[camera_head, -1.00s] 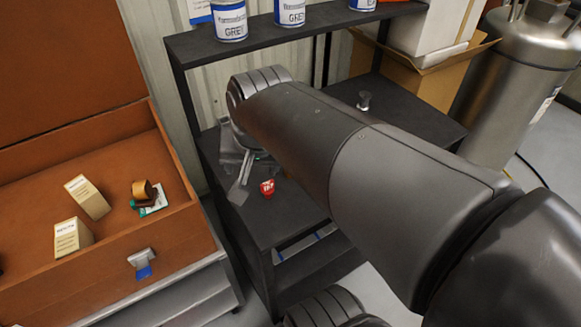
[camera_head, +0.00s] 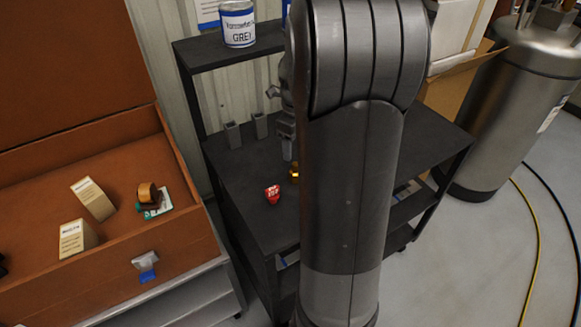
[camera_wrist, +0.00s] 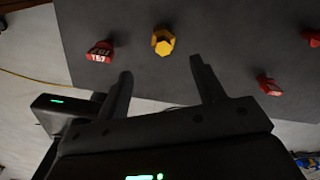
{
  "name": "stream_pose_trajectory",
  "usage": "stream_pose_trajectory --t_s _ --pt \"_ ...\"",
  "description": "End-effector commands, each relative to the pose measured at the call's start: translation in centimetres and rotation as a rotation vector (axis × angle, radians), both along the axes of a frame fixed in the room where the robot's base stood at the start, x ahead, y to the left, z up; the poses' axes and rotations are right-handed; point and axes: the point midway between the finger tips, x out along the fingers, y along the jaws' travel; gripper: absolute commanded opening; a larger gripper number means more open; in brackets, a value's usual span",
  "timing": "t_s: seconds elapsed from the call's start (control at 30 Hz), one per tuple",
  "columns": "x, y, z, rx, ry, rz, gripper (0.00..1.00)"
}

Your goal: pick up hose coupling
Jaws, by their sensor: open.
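A small brass-yellow piece with a hexagonal end, which looks like the hose coupling (camera_wrist: 163,40), lies on the dark shelf top. In the head view the coupling (camera_head: 294,173) shows just left of my arm, partly covered by it. My gripper (camera_wrist: 160,68) is open and empty, its two fingers apart. In the wrist view the coupling lies just beyond the fingertips, roughly between them and not touching. In the head view my arm hides most of the gripper.
A red labelled piece (camera_head: 272,194) sits left of the coupling; the wrist view shows several red pieces, one nearby (camera_wrist: 269,86). Two grey upright blocks (camera_head: 260,125) stand at the back of the shelf top (camera_head: 235,175). An orange-brown case (camera_head: 115,255) stands left.

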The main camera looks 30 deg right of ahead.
Motion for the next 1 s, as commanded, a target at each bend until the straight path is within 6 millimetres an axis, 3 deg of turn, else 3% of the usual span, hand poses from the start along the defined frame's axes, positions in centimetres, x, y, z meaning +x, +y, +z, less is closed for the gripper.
stream_pose_trajectory --t_s 0.4,0.57,0.8,1.0 --pt "0.1 -0.4 -5.4 0.004 0.008 -0.045 0.62" --pt "0.1 -0.4 -6.4 0.003 0.007 -0.043 0.62" --pt "0.1 -0.5 -10.0 0.004 0.008 -0.044 0.62" --pt "0.2 -0.5 -11.2 0.002 0.004 -0.042 0.62"
